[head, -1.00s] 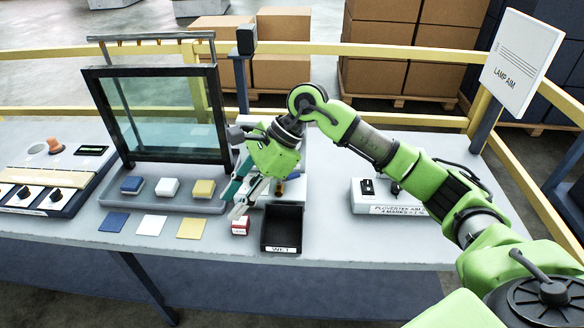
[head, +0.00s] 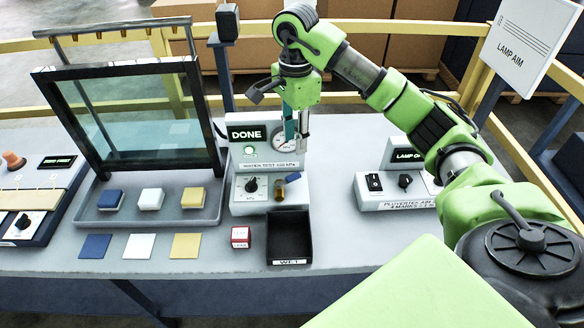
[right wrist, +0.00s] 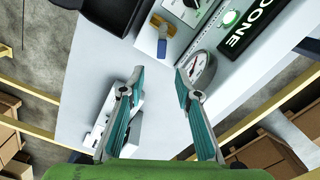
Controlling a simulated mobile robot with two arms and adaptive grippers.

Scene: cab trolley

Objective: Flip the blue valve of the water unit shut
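The water unit (head: 242,208) stands on the bench in the middle of the head view, with a dial, a round gauge and a lit display (head: 247,134) reading DONE. Its small valve has a blue handle (head: 279,192) beside a brass body, low on the unit's front right. In the right wrist view the blue handle (right wrist: 162,48) sticks out across the brass body (right wrist: 175,22). My right gripper (head: 297,140) is above the valve, in front of the gauge, apart from the valve. In its wrist view the fingers (right wrist: 159,74) are spread with nothing between them. My left gripper is out of view.
A black WET tray (head: 289,254) and a small red-and-white box (head: 240,236) sit in front of the unit. A glass panel frame (head: 137,120) with coloured blocks stands left. A lamp control box (head: 392,190) stands right, with free bench between.

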